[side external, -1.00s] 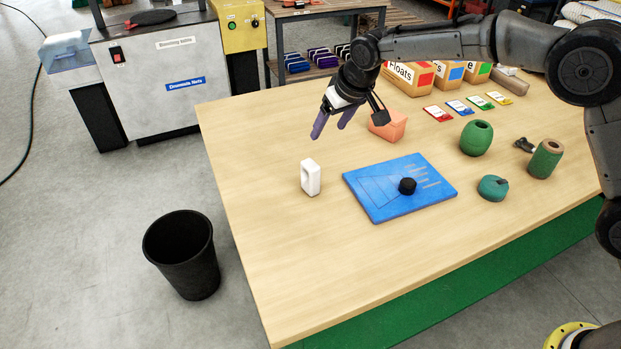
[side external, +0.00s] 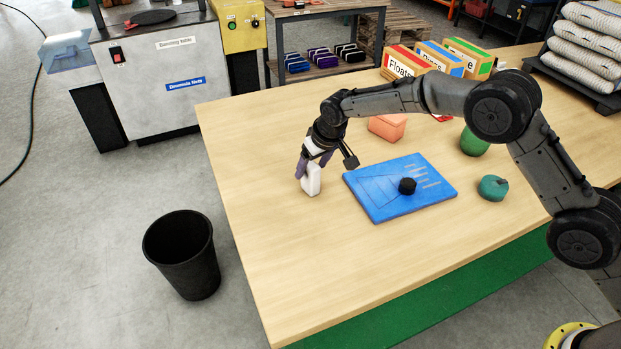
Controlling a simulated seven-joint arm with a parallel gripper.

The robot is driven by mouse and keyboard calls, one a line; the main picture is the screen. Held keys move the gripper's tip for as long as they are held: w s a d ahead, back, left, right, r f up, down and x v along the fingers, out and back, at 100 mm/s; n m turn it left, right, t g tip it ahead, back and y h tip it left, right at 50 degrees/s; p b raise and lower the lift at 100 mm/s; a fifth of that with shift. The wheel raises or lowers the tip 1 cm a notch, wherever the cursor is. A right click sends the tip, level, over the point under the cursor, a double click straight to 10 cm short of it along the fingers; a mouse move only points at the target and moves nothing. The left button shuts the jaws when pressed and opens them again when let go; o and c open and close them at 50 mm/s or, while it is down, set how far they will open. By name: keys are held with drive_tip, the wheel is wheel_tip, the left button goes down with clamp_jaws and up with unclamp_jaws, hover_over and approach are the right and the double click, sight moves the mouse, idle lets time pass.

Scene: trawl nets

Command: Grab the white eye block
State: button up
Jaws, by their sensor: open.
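The white eye block (side external: 313,183) stands upright on the wooden table, left of the blue board. My gripper (side external: 305,170) is down at the block, with its purple fingers at the block's upper part. One finger shows along the block's left side; the other is largely hidden. The jaws are open. I cannot tell whether the fingers touch the block. The upper part of the block is partly covered by my gripper.
The blue board (side external: 385,208) with a black round piece (side external: 407,186) lies close right of the block. A salmon-coloured box (side external: 388,127) stands behind. Green floats (side external: 493,188) are to the right. The table (side external: 270,240) is clear in front and left. A black bin (side external: 182,255) stands on the floor.

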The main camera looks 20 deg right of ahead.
drive_tip(key=shift+x, duration=1.8)
drive_tip(key=shift+a, duration=0.15)
drive_tip(key=shift+c, duration=0.3)
clamp_jaws()
